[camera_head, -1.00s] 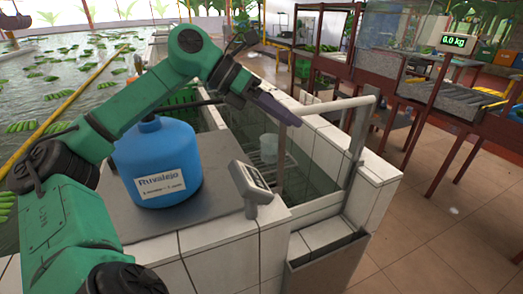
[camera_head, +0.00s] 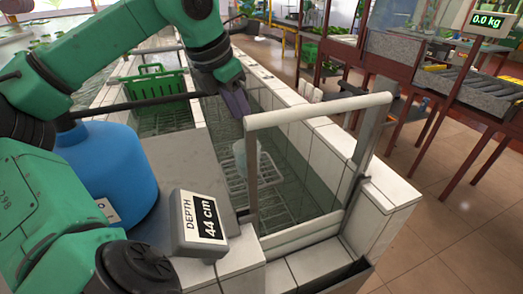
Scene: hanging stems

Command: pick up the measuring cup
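A pale, translucent cup (camera_head: 241,160), which looks like the measuring cup, is in the tiled water tank, at a wire rack (camera_head: 275,190). A post of the white pipe frame stands close in front of it and hides part of it. My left gripper (camera_head: 238,104) is above and behind the cup in the picture, pointing down, apart from it. I cannot tell whether its fingers are open or shut. My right gripper is not in view.
A white pipe frame (camera_head: 318,109) spans the tank's near end. A depth display (camera_head: 200,222) reading 44 cm and a blue container (camera_head: 108,172) stand on the left ledge. A green crate (camera_head: 158,85) sits further back.

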